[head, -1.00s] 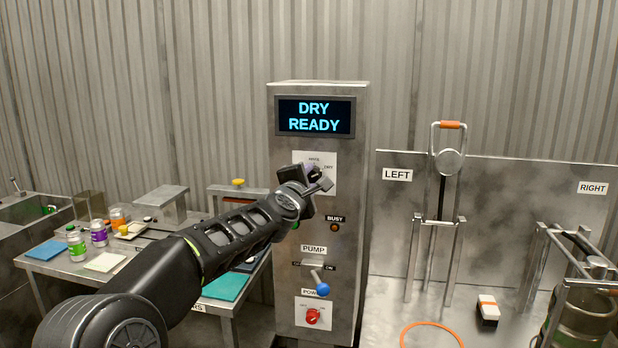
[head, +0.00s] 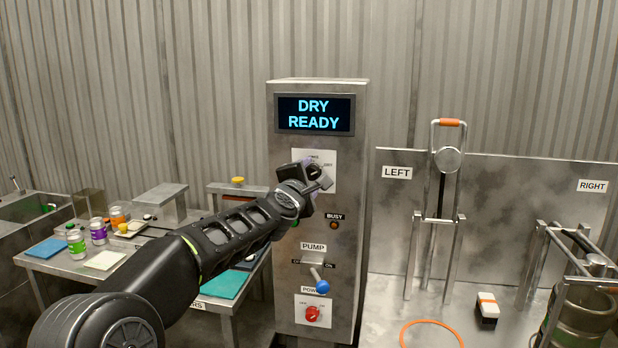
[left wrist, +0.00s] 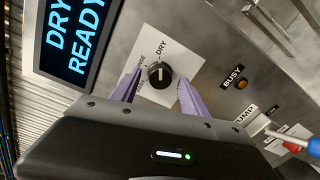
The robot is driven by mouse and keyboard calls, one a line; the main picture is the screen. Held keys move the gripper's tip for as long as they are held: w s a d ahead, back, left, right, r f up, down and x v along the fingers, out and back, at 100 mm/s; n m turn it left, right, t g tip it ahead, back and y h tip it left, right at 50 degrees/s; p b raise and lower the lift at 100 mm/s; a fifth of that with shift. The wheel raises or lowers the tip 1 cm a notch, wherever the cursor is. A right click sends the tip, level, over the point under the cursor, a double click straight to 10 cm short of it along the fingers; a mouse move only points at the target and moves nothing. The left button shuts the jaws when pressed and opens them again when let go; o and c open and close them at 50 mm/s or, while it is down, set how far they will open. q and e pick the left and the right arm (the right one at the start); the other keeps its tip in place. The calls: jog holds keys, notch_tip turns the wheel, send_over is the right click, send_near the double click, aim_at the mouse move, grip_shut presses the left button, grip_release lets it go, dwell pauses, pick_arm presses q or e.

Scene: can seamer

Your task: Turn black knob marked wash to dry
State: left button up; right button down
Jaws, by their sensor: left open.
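The black knob (left wrist: 159,75) sits on a white label plate on the steel control cabinet (head: 285,160). In the left wrist view its light pointer mark and the word DRY beside it show. Other words on the plate are partly hidden. The cabinet's display (head: 315,115) reads DRY READY. My left gripper (left wrist: 154,88) is open, its two purple fingers on either side of the knob, with gaps between them and the knob. In the head view the left gripper (head: 318,176) covers much of the plate. My right gripper is not in view.
Below the knob are the BUSY lamp (head: 334,226), the blue-tipped pump lever (head: 322,286) and a red power knob (head: 312,314). A table with bottles and cloths (head: 222,285) stands left. A steel bench with frames and an orange ring (head: 432,322) stands right.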

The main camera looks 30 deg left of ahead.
pick_arm(q)
jog(key=b+v, duration=0.1)
jog(key=v, duration=0.6)
jog(key=shift+s, duration=0.2)
jog(key=shift+d, duration=0.1)
